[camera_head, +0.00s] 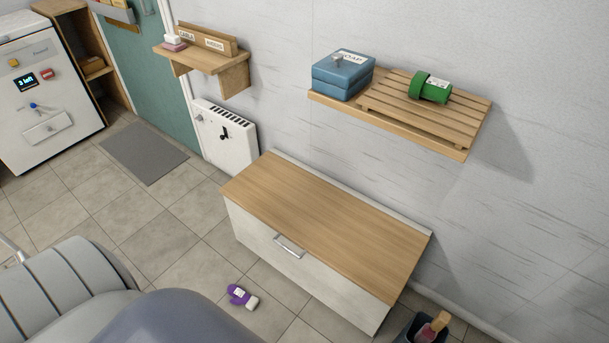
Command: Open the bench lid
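The bench (260,239) stands against the wall in the middle of the head view, with a white front and sides. Its wooden lid (325,222) lies flat and closed on top. A silver bar handle (289,246) sits on the front face just under the lid's front edge. Neither of my grippers shows in this view. Grey rounded parts at the lower left are mine.
A purple item with a white end (238,294) lies on the floor before the bench. A dark bin (424,330) stands at its right end. A wall shelf (455,150) with a blue box (342,74) and green roll (431,87) hangs above.

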